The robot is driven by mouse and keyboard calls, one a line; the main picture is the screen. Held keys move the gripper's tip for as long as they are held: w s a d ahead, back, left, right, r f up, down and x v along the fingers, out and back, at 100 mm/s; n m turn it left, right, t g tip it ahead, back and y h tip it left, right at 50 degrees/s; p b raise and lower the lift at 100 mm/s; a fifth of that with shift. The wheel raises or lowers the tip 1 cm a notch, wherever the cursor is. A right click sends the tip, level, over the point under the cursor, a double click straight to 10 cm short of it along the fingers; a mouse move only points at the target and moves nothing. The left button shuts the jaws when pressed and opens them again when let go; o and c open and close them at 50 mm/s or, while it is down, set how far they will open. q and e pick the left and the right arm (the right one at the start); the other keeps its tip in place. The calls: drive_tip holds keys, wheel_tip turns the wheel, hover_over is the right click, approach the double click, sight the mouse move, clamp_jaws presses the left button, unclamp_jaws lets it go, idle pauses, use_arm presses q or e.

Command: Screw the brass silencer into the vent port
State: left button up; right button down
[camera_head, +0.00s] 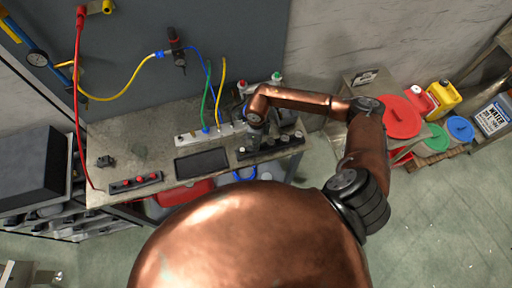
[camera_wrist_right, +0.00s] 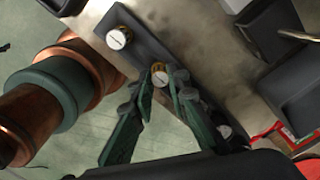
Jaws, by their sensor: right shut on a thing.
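In the right wrist view, a small round brass piece with a pale top (camera_wrist_right: 159,77), which looks like the brass silencer, sits between my right gripper's green fingertips (camera_wrist_right: 161,83). The fingers close around it while it is at the dark rack. In the head view my right gripper (camera_head: 255,122) is over the back of the bench, beside the dark rack (camera_head: 270,148), and its fingers are too small to make out. A pale manifold block (camera_head: 207,134) with hoses stands just left of it. I cannot pick out the vent port. My left gripper is not in view.
Two other round pale-faced parts (camera_wrist_right: 118,38) sit along the rack, one on each side. A dark tray (camera_head: 202,161) and a strip with red parts (camera_head: 136,183) lie on the bench (camera_head: 140,125). Green, blue and yellow hoses rise behind the manifold. Colored lidded bins (camera_head: 399,117) stand at right.

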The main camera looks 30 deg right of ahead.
drive_tip(key=shift+r, duration=0.75)
idle(0.5)
drive_tip(key=shift+r+p, duration=0.95)
drive_tip(key=shift+r, duration=0.7)
